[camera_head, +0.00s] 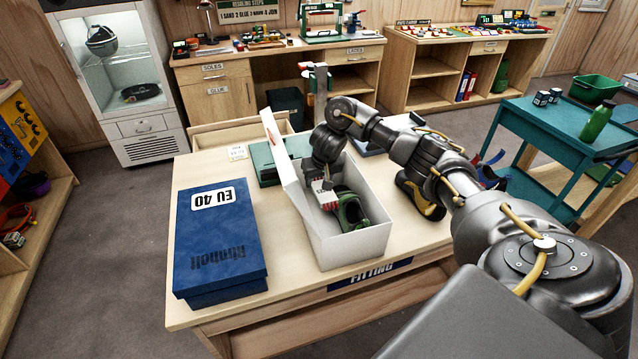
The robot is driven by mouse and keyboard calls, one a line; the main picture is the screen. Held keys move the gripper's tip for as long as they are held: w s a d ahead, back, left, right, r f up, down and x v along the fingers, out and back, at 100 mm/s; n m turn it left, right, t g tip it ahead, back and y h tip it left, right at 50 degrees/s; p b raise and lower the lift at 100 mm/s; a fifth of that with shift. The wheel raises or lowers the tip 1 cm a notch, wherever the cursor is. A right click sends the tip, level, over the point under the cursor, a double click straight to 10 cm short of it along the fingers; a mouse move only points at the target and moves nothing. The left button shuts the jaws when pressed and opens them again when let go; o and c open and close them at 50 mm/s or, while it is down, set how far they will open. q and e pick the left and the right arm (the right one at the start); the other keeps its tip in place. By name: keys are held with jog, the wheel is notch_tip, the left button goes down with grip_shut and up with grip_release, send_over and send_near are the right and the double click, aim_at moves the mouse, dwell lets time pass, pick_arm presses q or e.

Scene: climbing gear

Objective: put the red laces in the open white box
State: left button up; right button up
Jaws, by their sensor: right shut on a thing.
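The open white box (350,250) stands on the fitting table, its lid tipped up on the left side. A green and black shoe (351,211) lies inside it. My right gripper (325,193) points down into the box, left of the shoe. It is shut on a small red and white thing, which looks like the red laces (329,206); the fingers partly hide it. Whether the laces touch the box floor or the shoe, I cannot tell. My left gripper is not in view.
A closed blue shoe box (218,238) marked EU 40 stands left of the white box on the table (185,317). A green flat case (268,163) lies behind the lid. A black and yellow shoe (424,202) is partly behind my right arm. A teal trolley (555,130) stands at right.

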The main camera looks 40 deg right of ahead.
jog(key=shift+r, duration=0.1)
jog(key=shift+f, duration=0.55)
jog(key=o, duration=0.9)
jog(key=shift+o, duration=0.2)
